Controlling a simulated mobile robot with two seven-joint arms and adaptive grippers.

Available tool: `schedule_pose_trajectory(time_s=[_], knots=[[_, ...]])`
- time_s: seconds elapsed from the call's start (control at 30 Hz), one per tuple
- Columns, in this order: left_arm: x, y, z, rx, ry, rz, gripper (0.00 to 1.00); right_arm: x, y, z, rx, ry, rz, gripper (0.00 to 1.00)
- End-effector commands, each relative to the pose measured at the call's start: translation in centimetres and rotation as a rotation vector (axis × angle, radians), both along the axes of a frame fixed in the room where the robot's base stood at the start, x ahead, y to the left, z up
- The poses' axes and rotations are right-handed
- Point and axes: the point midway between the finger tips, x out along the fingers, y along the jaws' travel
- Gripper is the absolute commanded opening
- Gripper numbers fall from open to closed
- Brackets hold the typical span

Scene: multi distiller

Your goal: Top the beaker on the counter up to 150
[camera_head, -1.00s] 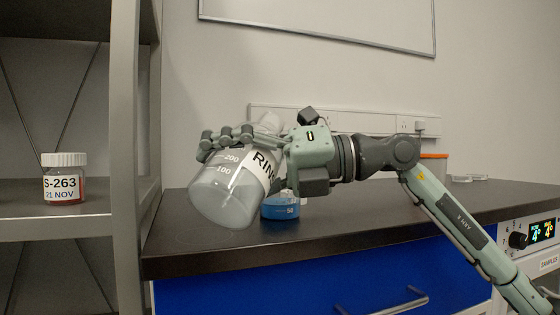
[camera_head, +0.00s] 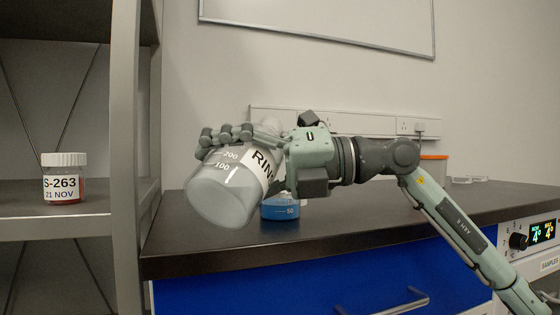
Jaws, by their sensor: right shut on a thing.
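A clear flask (camera_head: 224,195) marked 100 and 200, with a label whose visible part reads "RIN", is tilted above the counter (camera_head: 350,222). Its base points to the lower left. My right gripper (camera_head: 236,140) is shut on it, with its fingers wrapped over its upper side. The flask's neck and mouth are mostly hidden behind the gripper. A small blue vessel (camera_head: 281,211) with a white 50 mark, perhaps the beaker, stands on the counter just behind and below the flask. Its upper part is hidden by my gripper. My left gripper is out of view.
A metal shelf (camera_head: 60,224) at the left holds a jar (camera_head: 64,181) labelled S-263, 21 NOV. A container with an orange lid (camera_head: 434,165) stands at the back right. An appliance with a lit display (camera_head: 540,232) is at the right edge. The counter's front left is clear.

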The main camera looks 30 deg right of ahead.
Motion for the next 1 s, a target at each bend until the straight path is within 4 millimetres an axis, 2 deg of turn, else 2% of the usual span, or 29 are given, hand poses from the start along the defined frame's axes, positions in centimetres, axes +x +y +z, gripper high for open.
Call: schedule_pose_trajectory(time_s=[1.0], knots=[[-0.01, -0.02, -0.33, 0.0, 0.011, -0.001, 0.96, -0.17, 0.17, 0.73, 0.055, 0.027, -0.001, 0.06]])
